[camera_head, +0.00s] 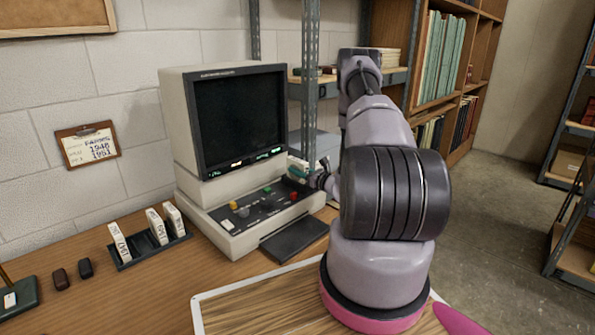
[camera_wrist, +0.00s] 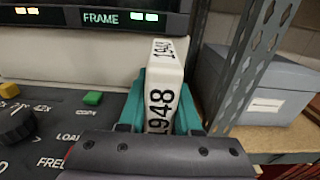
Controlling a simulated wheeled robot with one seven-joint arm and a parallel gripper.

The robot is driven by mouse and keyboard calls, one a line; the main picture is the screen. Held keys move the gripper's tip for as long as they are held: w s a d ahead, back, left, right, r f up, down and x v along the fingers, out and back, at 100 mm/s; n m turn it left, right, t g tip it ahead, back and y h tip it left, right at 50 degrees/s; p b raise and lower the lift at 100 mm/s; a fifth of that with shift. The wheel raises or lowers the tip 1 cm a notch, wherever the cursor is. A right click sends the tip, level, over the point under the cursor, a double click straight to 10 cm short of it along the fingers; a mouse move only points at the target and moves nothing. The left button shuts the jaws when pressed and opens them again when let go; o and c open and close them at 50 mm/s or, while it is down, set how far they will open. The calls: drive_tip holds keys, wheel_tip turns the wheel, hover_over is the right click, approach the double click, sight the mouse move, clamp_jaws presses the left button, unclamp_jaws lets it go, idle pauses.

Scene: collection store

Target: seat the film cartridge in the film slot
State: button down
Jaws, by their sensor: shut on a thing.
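The film cartridge (camera_wrist: 162,85) is a white block marked 1948, standing upright in the wrist view. My gripper (camera_wrist: 160,118) has teal fingers shut on both sides of it. In the head view, my gripper (camera_head: 303,172) is at the right end of the reader (camera_head: 190,130), beside its control panel, and mostly hides the cartridge. The film slot is not distinguishable in either view. I cannot tell whether the cartridge's lower end touches or enters anything.
A black rack (camera_head: 150,255) with white cartridges stands left of the reader on the wooden desk (camera_head: 120,305). A metal shelf post (camera_wrist: 255,65) rises just right of the cartridge, with a grey box (camera_wrist: 255,90) behind. A clipboard (camera_head: 88,146) hangs on the wall.

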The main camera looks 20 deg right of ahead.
drive_tip(key=shift+f, duration=0.55)
drive_tip(key=c, duration=0.9)
unclamp_jaws()
drive_tip(key=shift+v, duration=5.5)
